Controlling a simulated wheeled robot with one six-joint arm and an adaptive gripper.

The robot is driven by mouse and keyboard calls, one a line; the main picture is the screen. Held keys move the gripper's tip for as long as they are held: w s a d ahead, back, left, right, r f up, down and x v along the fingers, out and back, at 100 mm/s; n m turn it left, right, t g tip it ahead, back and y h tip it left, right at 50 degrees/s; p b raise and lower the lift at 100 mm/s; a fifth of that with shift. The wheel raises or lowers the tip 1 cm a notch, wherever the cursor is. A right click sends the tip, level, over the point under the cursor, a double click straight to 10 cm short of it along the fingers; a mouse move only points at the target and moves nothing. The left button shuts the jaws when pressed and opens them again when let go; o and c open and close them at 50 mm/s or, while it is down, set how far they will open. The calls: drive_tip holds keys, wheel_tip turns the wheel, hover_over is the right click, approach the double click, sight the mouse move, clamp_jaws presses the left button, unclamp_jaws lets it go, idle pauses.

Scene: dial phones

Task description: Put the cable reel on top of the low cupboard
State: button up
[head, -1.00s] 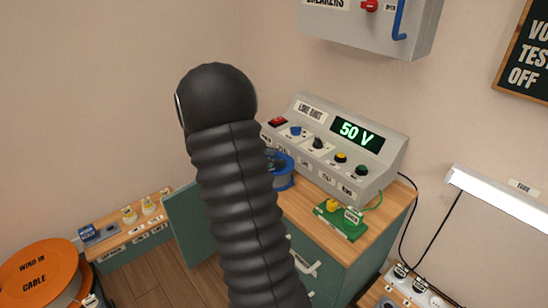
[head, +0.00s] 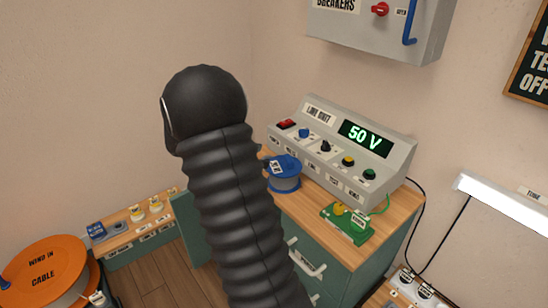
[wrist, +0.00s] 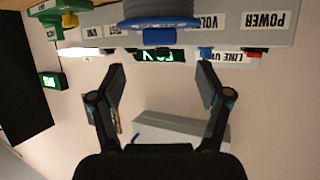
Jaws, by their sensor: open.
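A blue cable reel (head: 284,178) with a white label stands on the wooden top of the low green cupboard (head: 303,211), in front of the grey line unit. In the wrist view, which looks upside down, the reel (wrist: 163,12) is cut off by the top edge. My gripper (wrist: 162,78) is open and empty in the wrist view. The reel is beyond its fingertips, apart from them. In the head view my black arm hides the gripper and part of the cupboard.
The line unit (head: 350,150) reads 50 V. A green board (head: 346,224) with a green lead sits at the cupboard's right. A grey breaker box (head: 360,25) hangs above. A large orange cable drum (head: 45,272) and a low bench (head: 125,235) are at left.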

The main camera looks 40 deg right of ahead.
drive_tip(key=w+a+r+n+t+h, duration=0.2)
drive_tip(key=w+a+r+n+t, duration=0.35)
drive_tip(key=w+r+t, duration=0.65)
drive_tip(key=a+r+n+t+y, duration=0.4)
drive_tip(key=a+y, duration=0.1)
drive_tip(key=a, duration=0.3)
drive_tip(key=a+r+n+t+y, duration=0.4)
drive_tip(key=a+r+n+t, duration=0.1)
drive_tip(key=a, duration=0.3)
drive_tip(key=s+a+f+n+g+y, duration=0.1)
drive_tip(key=s+a+f+n+y, duration=0.15)
drive_tip(key=s+a, duration=0.3)
drive_tip(key=s+a+f+n+g+y, duration=0.1)
drive_tip(key=s+a+n+y, duration=0.2)
drive_tip(key=s+a, duration=0.25)
drive_tip(key=s+f+n+g, duration=0.2)
drive_tip(key=s+f, duration=0.3)
drive_tip(key=s, duration=0.4)
drive_tip(key=s+f+n+g, duration=0.1)
drive_tip(key=s+f+g, duration=0.4)
drive_tip(key=s, duration=0.5)
drive_tip(key=shift+s+d+n+h, duration=0.2)
drive_tip(key=shift+n+h, duration=0.15)
drive_tip(key=shift+n, duration=0.05)
drive_tip(key=shift+f, duration=0.1)
